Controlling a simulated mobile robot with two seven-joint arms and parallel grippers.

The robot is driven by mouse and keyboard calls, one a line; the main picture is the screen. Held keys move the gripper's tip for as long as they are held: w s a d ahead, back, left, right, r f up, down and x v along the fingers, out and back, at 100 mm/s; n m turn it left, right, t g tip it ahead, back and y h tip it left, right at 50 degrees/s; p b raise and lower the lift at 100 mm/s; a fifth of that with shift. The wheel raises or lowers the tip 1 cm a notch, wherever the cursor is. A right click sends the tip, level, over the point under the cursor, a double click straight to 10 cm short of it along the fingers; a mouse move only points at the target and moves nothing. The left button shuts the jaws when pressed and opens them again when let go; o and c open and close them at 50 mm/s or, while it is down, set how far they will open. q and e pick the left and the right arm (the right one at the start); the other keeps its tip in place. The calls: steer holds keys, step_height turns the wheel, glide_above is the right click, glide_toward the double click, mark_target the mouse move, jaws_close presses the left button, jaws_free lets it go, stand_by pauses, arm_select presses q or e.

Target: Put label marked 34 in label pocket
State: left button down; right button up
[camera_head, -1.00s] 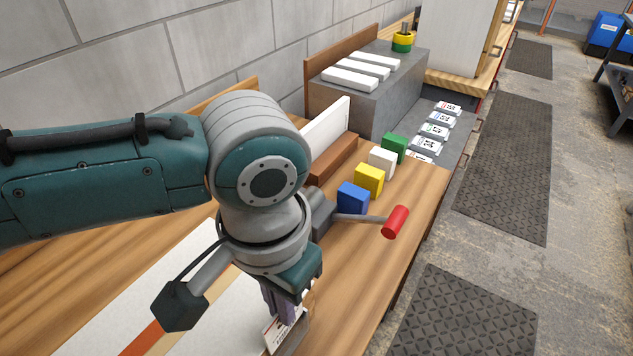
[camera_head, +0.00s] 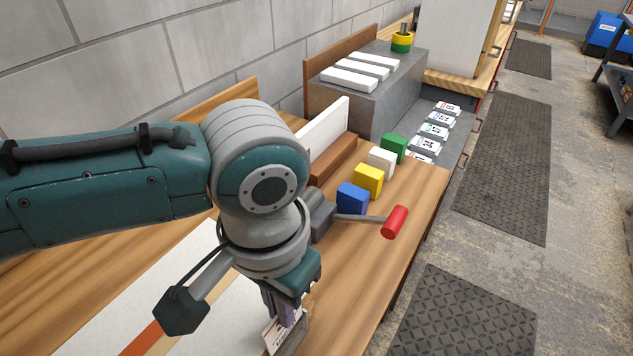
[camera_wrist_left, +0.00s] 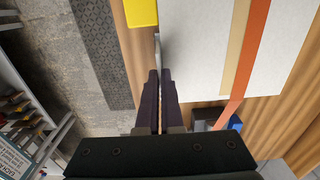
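My left gripper (camera_head: 282,314) points down at the near end of the bench in the head view. A white label (camera_head: 274,338) with dark and red print is at its fingertips; its number is not readable. A grey holder (camera_head: 294,340), possibly the label pocket, is right beside the label. In the left wrist view, the fingers (camera_wrist_left: 160,78) are close together with a narrow gap. A thin pale edge (camera_wrist_left: 157,48) lies in line with that gap. I cannot tell whether the fingers grip the label or only straddle it. My right gripper is out of view.
Blue (camera_head: 352,198), yellow (camera_head: 368,181), white (camera_head: 382,162) and green (camera_head: 393,149) blocks stand in a row. Several labels (camera_head: 432,131) lie on a grey surface farther back. Bare wood (camera_head: 355,275) is clear at the front right.

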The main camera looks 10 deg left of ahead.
arm_select(q)
steer(key=shift+f+b, duration=0.85)
steer(key=shift+f, duration=0.4)
stand_by(0.3)
steer(key=c, duration=1.5)
jaws_free()
steer(key=shift+c, duration=0.2)
steer(key=o, duration=0.5)
steer(key=shift+o, duration=0.2)
steer(key=shift+r, duration=0.1)
step_height(320, 180, up, 10)
steer(key=shift+f+p, duration=0.1)
steer(key=shift+p, duration=0.45)
